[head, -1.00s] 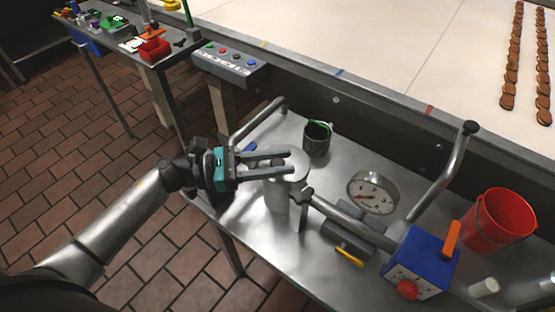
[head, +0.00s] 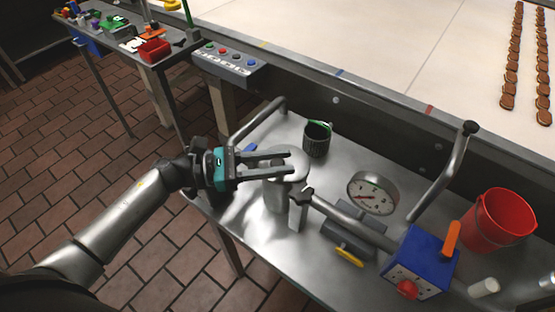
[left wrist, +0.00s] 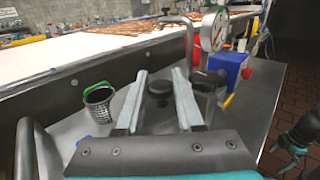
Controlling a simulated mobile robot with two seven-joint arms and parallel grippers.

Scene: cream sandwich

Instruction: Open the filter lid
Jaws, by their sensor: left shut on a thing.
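The filter (head: 275,197) is a grey metal cylinder standing on the steel bench, with a round metal lid (head: 296,170) on top. My left gripper (head: 291,161) comes in from the left with its two long fingers level with the lid, shut on the lid and partly covering it. A black knob (head: 303,194) stands on a pale post beside the filter. In the left wrist view, my left gripper (left wrist: 160,72) has its fingers either side of a black knob (left wrist: 160,90); contact is unclear there. My right gripper (left wrist: 298,145) shows at that view's right edge, its jaws unclear.
A dark mesh basket (head: 316,143) stands behind the filter. A dial gauge (head: 373,193), a pipe, a blue box with an orange lever (head: 420,262) and a red bucket (head: 498,222) lie to the right. A bent rail (head: 262,117) rises behind the gripper.

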